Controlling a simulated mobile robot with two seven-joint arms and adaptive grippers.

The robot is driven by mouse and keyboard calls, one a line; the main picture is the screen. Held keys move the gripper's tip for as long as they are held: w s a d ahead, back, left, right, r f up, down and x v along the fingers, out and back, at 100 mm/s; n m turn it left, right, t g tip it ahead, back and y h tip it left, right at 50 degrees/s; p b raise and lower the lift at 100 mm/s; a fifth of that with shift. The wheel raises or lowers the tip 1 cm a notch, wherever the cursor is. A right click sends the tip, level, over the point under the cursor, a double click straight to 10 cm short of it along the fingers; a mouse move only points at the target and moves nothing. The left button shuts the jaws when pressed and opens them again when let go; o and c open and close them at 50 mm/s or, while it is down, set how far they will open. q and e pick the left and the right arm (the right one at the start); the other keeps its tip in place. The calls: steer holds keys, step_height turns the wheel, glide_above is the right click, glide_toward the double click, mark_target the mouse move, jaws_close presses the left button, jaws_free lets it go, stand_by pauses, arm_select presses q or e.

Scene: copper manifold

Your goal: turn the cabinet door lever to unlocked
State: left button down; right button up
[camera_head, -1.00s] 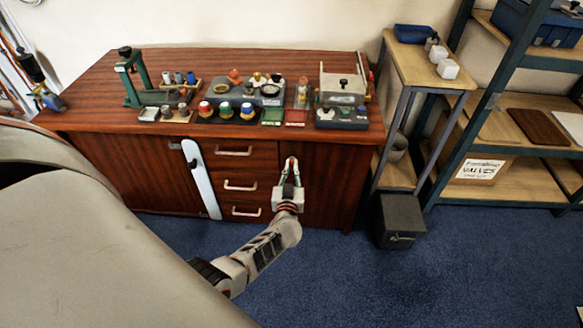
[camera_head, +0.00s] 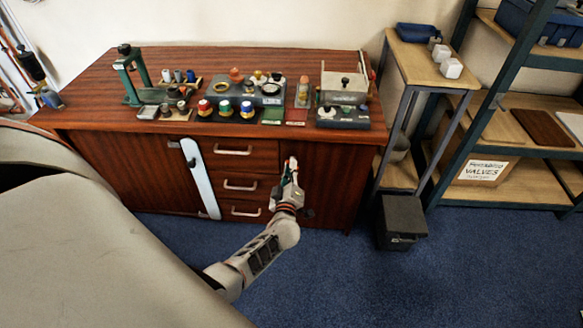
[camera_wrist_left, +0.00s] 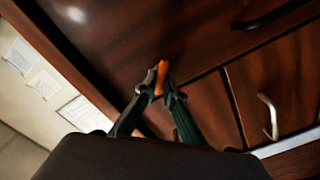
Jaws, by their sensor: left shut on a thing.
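The cabinet door (camera_head: 330,190) is dark reddish wood, at the right end of the cabinet and closed. The lever (camera_wrist_left: 162,70) is a small orange bar near the door's edge in the left wrist view. My left gripper (camera_wrist_left: 161,84) is shut on the lever, which sticks out beyond the fingertips. In the head view my left gripper (camera_head: 291,165) is at the door's upper left, beside the drawers, and hides most of the lever. My right gripper is not in view.
A dark handle (camera_wrist_left: 272,14) is on the door. Drawers with pale handles (camera_head: 240,186) are left of my gripper. Fittings and tools crowd the cabinet top (camera_head: 85,85). A dark box (camera_head: 402,220) stands on the blue carpet, right of the cabinet. The carpet in front is clear.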

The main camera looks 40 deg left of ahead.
arm_select(q)
steer(key=n, duration=0.2)
steer(key=n+b, duration=0.1)
steer(key=n, duration=0.5)
steer(key=shift+s+f+b, duration=0.1)
steer(key=shift+f+b, duration=0.2)
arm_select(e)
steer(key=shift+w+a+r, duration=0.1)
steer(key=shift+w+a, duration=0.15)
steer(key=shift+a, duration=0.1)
arm_select(q)
steer(key=shift+n, duration=0.4)
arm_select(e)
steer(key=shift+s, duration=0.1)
arm_select(q)
steer(key=c, duration=2.1)
jaws_free()
steer(key=shift+c, duration=0.2)
steer(key=shift+r, duration=0.1)
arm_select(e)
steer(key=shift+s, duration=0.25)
